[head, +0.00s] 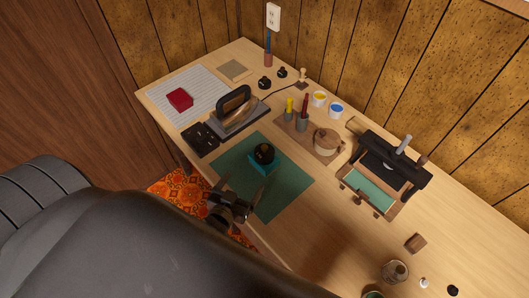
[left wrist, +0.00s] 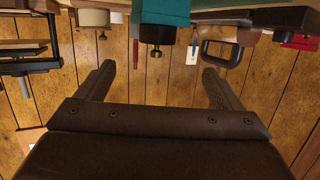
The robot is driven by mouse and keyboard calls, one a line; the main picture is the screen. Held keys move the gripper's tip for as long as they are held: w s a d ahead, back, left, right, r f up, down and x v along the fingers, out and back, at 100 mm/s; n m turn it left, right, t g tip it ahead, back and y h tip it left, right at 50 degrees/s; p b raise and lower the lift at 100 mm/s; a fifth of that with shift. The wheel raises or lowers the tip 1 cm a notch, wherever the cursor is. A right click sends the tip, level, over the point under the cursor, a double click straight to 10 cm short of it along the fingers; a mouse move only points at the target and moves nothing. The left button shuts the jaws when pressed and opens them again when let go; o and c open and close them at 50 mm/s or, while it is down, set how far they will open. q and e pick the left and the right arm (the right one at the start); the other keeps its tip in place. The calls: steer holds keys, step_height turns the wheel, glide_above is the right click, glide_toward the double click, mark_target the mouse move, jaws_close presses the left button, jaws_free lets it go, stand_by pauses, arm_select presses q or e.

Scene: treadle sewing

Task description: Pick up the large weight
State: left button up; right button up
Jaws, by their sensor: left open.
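A round black weight (head: 263,153) with a knob on top sits on a teal block or folded cloth (head: 262,167) on the green mat (head: 285,190). It looks like the large weight. My left gripper (head: 243,187) is open and empty at the mat's near edge, just short of the weight. In the left wrist view the picture is upside down; the black weight (left wrist: 156,34) and the teal piece (left wrist: 161,12) appear at top centre, beyond the open fingers (left wrist: 158,70) and apart from them. My right gripper is not in view.
Two smaller black knobbed pieces (head: 264,83) stand at the back. A flat iron (head: 238,112) is left of the mat.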

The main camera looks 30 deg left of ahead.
arm_select(q)
steer(key=b, duration=0.4)
glide_toward(264, 152)
steer(key=shift+t+h, duration=0.3)
steer(key=w, duration=0.2)
steer(key=w+f, duration=0.1)
steer(key=w, duration=0.1)
steer(key=w+f, duration=0.1)
steer(key=w, duration=0.1)
steer(key=shift+w+a+f+b, duration=0.1)
steer(key=shift+w+a+b, duration=0.15)
steer(key=shift+w, duration=0.75)
steer(key=shift+w+a+f+b, duration=0.1)
steer(key=shift+w+b, duration=0.2)
steer(key=shift+w, duration=0.75)
steer(key=shift+w+a+f+b, duration=0.2)
steer(key=shift+w+b, duration=0.1)
steer(key=shift+w, duration=0.7)
steer(key=shift+r, duration=0.1)
steer(key=shift+s, duration=0.1)
steer(key=shift+c, duration=0.9)
steer(key=c, duration=1.4)
steer(key=shift+r, duration=0.2)
jaws_close()
